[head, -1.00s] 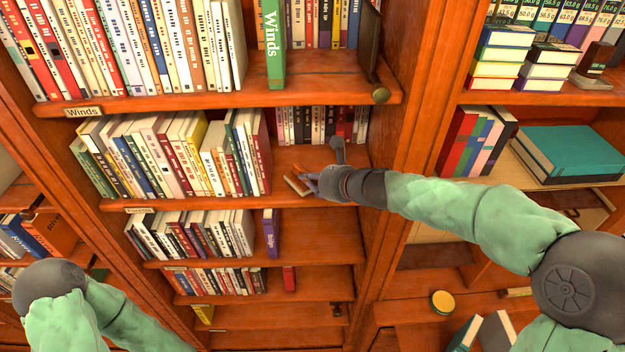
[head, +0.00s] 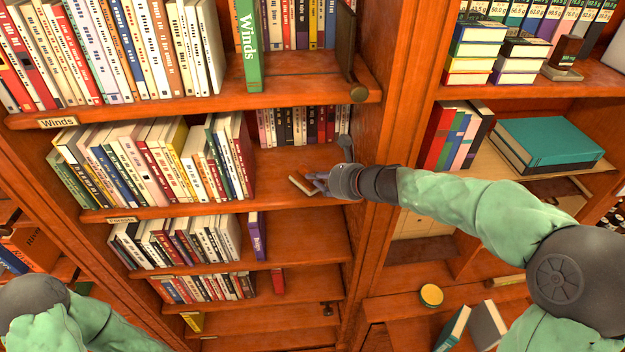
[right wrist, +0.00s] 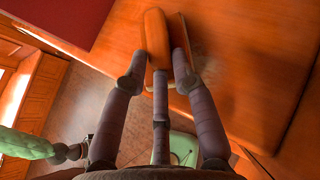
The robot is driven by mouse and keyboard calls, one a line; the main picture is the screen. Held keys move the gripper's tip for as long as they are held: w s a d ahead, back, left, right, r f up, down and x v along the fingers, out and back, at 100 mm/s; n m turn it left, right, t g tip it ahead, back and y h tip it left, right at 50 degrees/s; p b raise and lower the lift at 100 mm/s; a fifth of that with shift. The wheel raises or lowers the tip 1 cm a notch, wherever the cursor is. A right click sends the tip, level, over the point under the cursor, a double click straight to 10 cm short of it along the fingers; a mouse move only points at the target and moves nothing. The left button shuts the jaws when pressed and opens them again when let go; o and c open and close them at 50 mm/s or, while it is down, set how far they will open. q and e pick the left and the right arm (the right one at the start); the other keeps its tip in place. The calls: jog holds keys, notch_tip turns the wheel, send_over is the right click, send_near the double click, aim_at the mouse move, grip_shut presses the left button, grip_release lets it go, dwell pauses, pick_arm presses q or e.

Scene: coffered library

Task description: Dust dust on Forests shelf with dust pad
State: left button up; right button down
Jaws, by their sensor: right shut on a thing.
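The Forests shelf (head: 277,166) is the orange-brown board whose front edge bears the "Forests" label (head: 121,219) in the head view. My right gripper (head: 314,184) is over the front of the bare right part of this shelf. It is shut on the dust pad (head: 302,187), which shows as a small pale-edged block. In the right wrist view, the gripper's fingers (right wrist: 160,70) close around the pad's orange body (right wrist: 156,38), at the board's surface. I cannot make out any dust on the board. My left gripper is outside the view; only its arm shows at lower left.
A row of books (head: 160,160) fills the shelf's left part, and small books (head: 300,125) stand at its back. The Winds shelf (head: 290,92) is above. An upright divider (head: 385,130) bounds the right side. The shelf is bare between the books and my gripper.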

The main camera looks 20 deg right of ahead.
aim_at(307, 189)
jog(key=shift+s+d, duration=0.3)
jog(key=shift+d, duration=0.65)
jog(key=shift+s+d, duration=0.25)
jog(key=shift+d, duration=0.7)
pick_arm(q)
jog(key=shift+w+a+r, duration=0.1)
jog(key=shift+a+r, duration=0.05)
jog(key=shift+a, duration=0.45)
pick_arm(e)
jog(key=shift+s+d+r, duration=0.15)
jog(key=shift+d+r, duration=0.1)
jog(key=shift+d, duration=0.3)
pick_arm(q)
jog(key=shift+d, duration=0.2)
pick_arm(e)
jog(key=shift+a+r, duration=0.1)
jog(key=shift+a, duration=0.05)
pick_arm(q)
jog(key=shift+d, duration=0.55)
pick_arm(e)
jog(key=shift+a, duration=0.4)
